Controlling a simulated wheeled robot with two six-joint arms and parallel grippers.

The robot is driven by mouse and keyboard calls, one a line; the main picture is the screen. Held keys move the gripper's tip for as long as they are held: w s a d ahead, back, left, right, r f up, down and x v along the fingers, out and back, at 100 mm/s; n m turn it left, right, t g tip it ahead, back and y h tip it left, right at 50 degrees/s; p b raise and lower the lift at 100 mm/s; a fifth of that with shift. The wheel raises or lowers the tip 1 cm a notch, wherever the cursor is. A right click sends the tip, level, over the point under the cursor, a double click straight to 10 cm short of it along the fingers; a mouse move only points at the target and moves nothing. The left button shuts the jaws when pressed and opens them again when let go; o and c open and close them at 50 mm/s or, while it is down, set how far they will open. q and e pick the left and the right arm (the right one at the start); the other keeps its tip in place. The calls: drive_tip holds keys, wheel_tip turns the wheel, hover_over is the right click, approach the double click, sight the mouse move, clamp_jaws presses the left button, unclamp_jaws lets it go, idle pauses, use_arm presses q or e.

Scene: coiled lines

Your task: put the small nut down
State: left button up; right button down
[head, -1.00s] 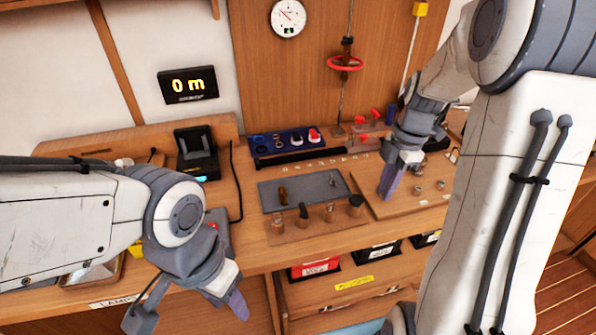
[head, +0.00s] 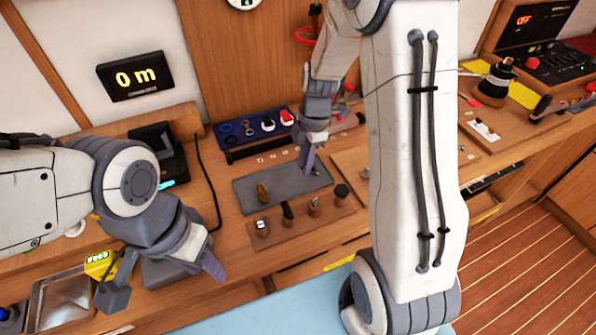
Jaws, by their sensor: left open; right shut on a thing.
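My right gripper (head: 307,166) is over the right part of a grey mat (head: 248,192) on the bench, fingers pointing down. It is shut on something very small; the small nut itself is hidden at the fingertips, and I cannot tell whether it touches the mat. A small pale piece (head: 315,172) shows beside the fingertips. My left gripper (head: 214,268) is open and empty at the bench's front edge, left of the mat.
A wooden strip with several upright dark-topped pieces (head: 288,212) stands in front of the mat. A blue rack (head: 236,138) stands behind it. A wooden board (head: 348,160) lies to the right, partly behind my arm. A metal tray (head: 62,300) is at lower left.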

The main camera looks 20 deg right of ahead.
sight(301, 171)
drive_tip(key=shift+w+a+f, duration=0.25)
drive_tip(key=shift+a+f, duration=0.2)
drive_tip(key=shift+a, duration=0.3)
drive_tip(key=shift+f+p, duration=0.4)
drive_tip(key=shift+f, duration=1.6)
drive_tip(key=shift+f, duration=0.15)
drive_tip(key=c, duration=0.8)
unclamp_jaws()
